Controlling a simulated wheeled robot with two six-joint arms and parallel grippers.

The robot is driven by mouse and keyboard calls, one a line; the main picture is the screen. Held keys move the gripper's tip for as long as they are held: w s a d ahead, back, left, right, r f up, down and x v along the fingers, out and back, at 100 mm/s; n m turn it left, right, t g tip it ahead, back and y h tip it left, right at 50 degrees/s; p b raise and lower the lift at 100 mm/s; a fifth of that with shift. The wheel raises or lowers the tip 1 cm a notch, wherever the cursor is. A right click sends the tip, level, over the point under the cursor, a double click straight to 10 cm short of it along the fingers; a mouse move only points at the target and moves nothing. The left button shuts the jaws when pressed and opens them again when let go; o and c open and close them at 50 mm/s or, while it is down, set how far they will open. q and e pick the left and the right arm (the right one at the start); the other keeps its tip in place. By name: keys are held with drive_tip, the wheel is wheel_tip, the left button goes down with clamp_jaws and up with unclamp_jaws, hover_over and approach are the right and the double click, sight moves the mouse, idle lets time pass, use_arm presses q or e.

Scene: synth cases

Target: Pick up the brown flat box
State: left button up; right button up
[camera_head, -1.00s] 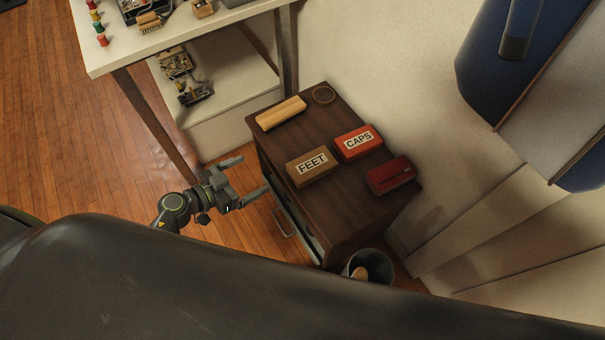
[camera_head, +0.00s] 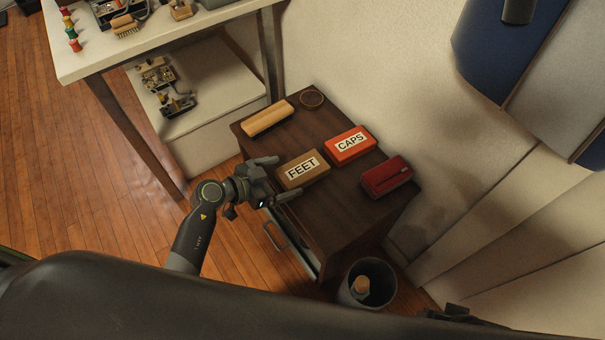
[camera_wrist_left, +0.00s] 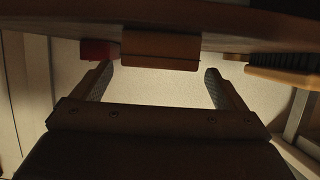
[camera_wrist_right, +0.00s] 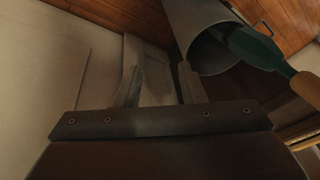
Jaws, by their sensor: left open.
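The brown flat box (camera_head: 302,169), labelled FEET, lies on top of the dark wooden cabinet (camera_head: 330,225), near its left edge. My left gripper (camera_head: 286,177) is open at the box's left side, its two fingers pointing toward it. In the left wrist view the brown box (camera_wrist_left: 160,50) shows ahead, between and beyond the fingertips, with nothing held. My right gripper (camera_wrist_right: 158,82) shows in the right wrist view with its fingers apart and empty, away from the box.
A bin (camera_head: 368,284) stands in front of the cabinet. A white workbench (camera_head: 150,45) is at upper left.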

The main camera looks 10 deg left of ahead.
sight(293, 173)
use_arm(q)
drive_tip(key=b+x, duration=0.2)
drive_tip(key=x, duration=0.3)
drive_tip(key=shift+d+f+b, duration=0.1)
drive_tip(key=shift+f+b, duration=0.05)
drive_tip(key=shift+b, duration=0.2)
drive_tip(key=shift+w+d, duration=0.15)
drive_tip(key=shift+d, duration=0.05)
use_arm(e)
drive_tip(key=r, duration=0.1)
drive_tip(key=w+r+t, duration=0.1)
drive_tip(key=a+r+t, duration=0.1)
drive_tip(key=shift+w+r, duration=0.3)
use_arm(q)
drive_tip(key=shift+c, duration=0.2)
drive_tip(key=c, duration=1.1)
